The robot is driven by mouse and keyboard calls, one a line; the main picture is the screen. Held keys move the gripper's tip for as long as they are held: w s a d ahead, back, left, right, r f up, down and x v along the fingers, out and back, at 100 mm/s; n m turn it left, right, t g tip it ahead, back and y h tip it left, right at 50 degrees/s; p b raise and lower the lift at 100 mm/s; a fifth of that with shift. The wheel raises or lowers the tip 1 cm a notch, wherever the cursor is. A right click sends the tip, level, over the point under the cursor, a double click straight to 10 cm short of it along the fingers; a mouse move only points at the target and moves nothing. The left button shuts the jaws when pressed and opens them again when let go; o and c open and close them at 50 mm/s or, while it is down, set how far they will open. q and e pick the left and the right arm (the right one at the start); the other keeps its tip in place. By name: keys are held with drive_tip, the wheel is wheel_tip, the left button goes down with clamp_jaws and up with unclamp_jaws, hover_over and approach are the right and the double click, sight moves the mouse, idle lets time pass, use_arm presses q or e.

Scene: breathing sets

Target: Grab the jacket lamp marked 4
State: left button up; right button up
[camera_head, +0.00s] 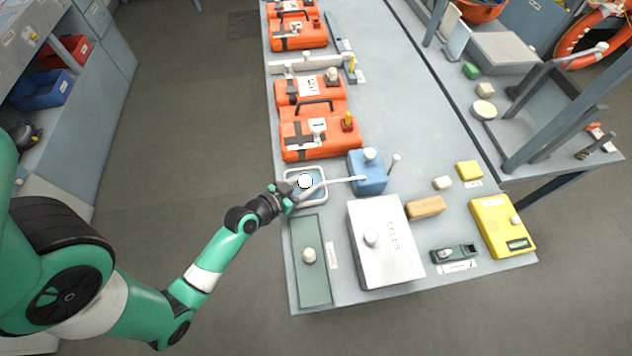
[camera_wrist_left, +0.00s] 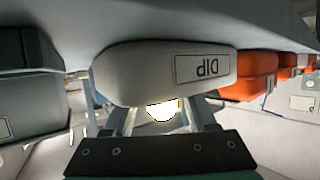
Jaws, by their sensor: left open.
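A small round lit white lamp (camera_head: 305,181) shows at the pale-rimmed tray (camera_head: 322,200) on the bench's left side; I cannot read a 4 on it. My left gripper (camera_head: 291,196) is at the tray's near left edge, beside the lamp. In the left wrist view my open left fingers (camera_wrist_left: 163,124) are low in the picture, with the bright white lamp (camera_wrist_left: 161,110) showing between them. A pale rounded body marked DIP (camera_wrist_left: 150,72), apparently the tray, hides part of the lamp. I cannot tell if the fingers touch anything. My right gripper is not in view.
Orange cases (camera_head: 318,147) stand behind the tray. A blue box (camera_head: 367,181) with a pale tube is to its right. A green board (camera_head: 308,282) and a silver case (camera_head: 405,255) lie in front. The bench's upper middle (camera_head: 405,100) is clear.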

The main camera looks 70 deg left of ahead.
use_arm(q)
drive_tip(key=shift+s, duration=0.2)
drive_tip(key=shift+s+d, duration=0.1)
drive_tip(key=shift+s, duration=0.05)
drive_tip(key=shift+c, duration=0.8)
clamp_jaws()
